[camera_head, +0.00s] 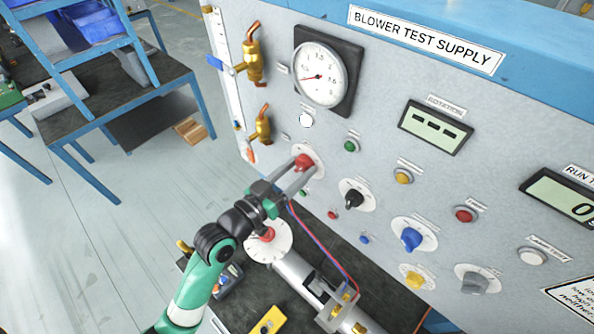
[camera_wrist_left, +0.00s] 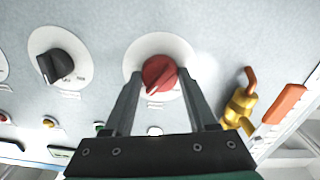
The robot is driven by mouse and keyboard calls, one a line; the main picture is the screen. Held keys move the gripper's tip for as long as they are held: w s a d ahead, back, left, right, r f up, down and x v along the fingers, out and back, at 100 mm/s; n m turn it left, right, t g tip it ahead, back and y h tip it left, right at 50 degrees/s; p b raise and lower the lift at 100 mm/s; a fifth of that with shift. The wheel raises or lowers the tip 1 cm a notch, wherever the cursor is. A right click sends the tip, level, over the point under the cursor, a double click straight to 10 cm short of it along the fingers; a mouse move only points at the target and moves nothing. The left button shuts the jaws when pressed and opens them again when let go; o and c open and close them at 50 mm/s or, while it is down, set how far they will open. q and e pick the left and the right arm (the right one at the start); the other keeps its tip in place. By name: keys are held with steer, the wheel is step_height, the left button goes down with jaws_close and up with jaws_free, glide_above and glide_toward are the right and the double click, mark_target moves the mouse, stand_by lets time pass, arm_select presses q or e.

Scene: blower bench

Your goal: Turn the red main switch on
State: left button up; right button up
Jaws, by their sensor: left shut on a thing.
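The red main switch (camera_head: 303,160) is a rotary knob on a round white plate at the left part of the grey panel. My left gripper (camera_head: 302,169) reaches it from below, with one finger on each side of the knob. In the left wrist view the red main switch (camera_wrist_left: 160,72) sits between the tips of my left gripper (camera_wrist_left: 161,79), which is shut on it. Its pointer ridge is slanted, pointing toward the lower left there. My right gripper is not in view.
A black knob (camera_head: 353,196) and a blue knob (camera_head: 411,239) lie to the right on the panel. Brass valves (camera_head: 263,126) and a pressure gauge (camera_head: 320,76) are above. A silver pipe (camera_head: 300,274) and a yellow device (camera_head: 266,321) lie below my arm.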

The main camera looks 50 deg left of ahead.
arm_select(q)
steer(key=shift+m, duration=1.1)
steer(key=o, duration=1.4)
steer(key=shift+c, duration=0.2)
steer(key=s+d, duration=0.1)
steer(key=s, duration=1)
steer(key=shift+s+b, duration=0.3)
steer(key=shift+b, duration=0.1)
